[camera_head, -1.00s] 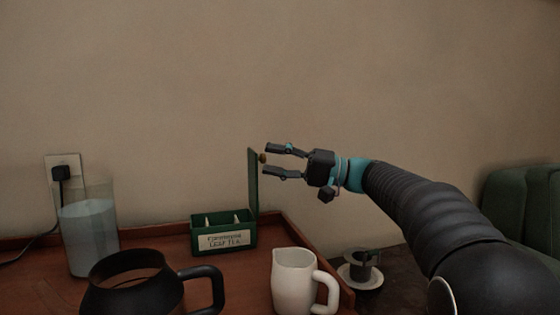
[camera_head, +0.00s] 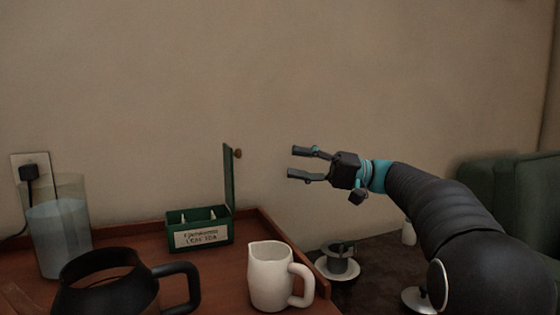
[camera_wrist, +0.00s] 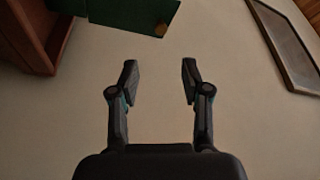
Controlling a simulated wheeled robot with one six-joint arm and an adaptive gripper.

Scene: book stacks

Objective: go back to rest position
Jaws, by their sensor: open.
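My gripper (camera_head: 302,164) is open and empty, held in the air in front of the wall, to the right of the green tea box (camera_head: 200,229). The box has a paper label, and its lid (camera_head: 229,176) stands upright with a small round knob. The gripper is apart from the lid and its knob. In the wrist view my gripper (camera_wrist: 159,82) shows two spread fingers with nothing between them. The lid (camera_wrist: 125,12) and its knob (camera_wrist: 160,30) show at the top of that view.
A wooden tray table (camera_head: 268,218) holds a white pitcher (camera_head: 269,279), a black pot (camera_head: 105,285) and a clear water container (camera_head: 58,235). A dark cup on a saucer (camera_head: 340,276) stands lower right. A green armchair (camera_head: 500,190) is at the right. Air above the table is clear.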

